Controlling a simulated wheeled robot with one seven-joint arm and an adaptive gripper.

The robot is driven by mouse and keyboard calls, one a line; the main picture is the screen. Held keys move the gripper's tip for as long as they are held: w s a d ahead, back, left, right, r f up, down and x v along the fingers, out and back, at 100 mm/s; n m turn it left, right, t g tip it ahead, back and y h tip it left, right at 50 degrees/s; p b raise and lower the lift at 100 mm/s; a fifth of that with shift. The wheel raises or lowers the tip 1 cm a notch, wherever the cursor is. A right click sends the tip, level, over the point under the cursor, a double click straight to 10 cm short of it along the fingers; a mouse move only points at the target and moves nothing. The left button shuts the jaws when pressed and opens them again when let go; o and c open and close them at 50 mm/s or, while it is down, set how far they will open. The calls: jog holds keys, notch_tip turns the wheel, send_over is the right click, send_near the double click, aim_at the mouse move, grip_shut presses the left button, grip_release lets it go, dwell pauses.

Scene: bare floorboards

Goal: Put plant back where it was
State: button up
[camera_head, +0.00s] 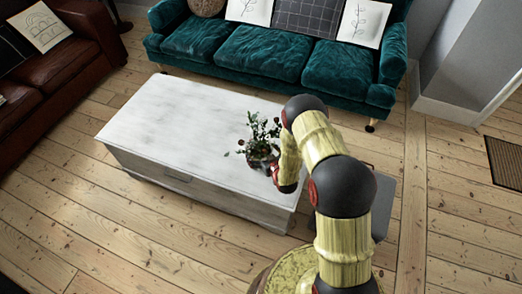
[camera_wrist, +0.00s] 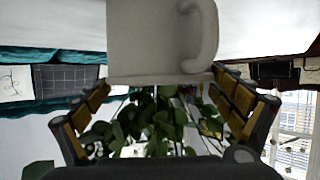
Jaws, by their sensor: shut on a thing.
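The plant (camera_head: 262,135) has green leaves and shows over the right end of the white coffee table in the camera_head view. In the wrist view, its leaves (camera_wrist: 150,125) fill the space between my fingers, and its pale pot (camera_wrist: 150,45) with a curved handle shows above them; that view looks upside down. My gripper (camera_wrist: 160,82) is shut on the plant's pot, with a finger on each side near the rim. In the camera_head view, my arm partly hides the gripper (camera_head: 276,172) and the pot. I cannot tell whether the pot touches the tabletop.
The white coffee table (camera_head: 180,115) is bare to the left of the plant. A teal sofa (camera_head: 265,50) stands behind it, and a brown leather sofa (camera_head: 60,65) is at the left. A grey box-like thing (camera_head: 384,205) is partly hidden behind my arm.

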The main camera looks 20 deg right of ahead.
jog(key=shift+w+r, duration=0.1)
jog(key=shift+w, duration=0.05)
jog(key=o, duration=1.7)
jog(key=shift+s, duration=0.2)
jog(key=shift+o, duration=0.2)
